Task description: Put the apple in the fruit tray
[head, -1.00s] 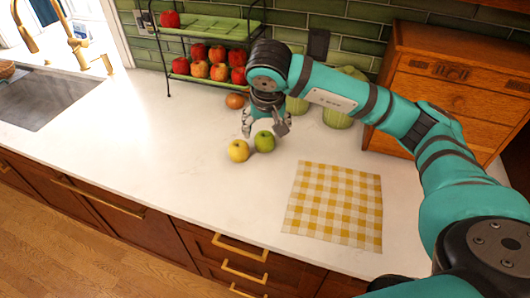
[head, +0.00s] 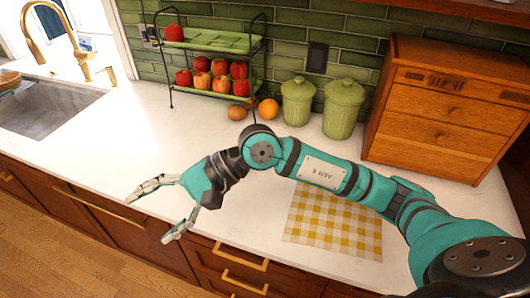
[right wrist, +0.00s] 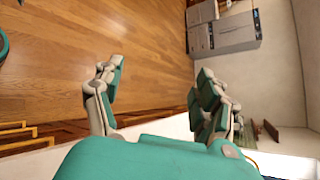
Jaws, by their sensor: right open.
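The fruit tray is a two-tier green rack on a black wire frame at the back. One red apple (head: 173,33) sits at the left of its upper tier (head: 215,42). Several red apples (head: 221,67) sit on its lower tier (head: 212,92). My right gripper (head: 148,219) is open and empty over the counter's front edge, well in front of the rack. In the right wrist view its fingers (right wrist: 155,100) are apart with wood floor beyond. The yellow and green fruits seen earlier do not show now; my right arm covers that area. My left gripper is not in view.
Two green canisters (head: 343,108) and a wooden cabinet (head: 440,105) stand further right. A checked cloth (head: 330,225) lies partly under my arm. The counter's left part is clear.

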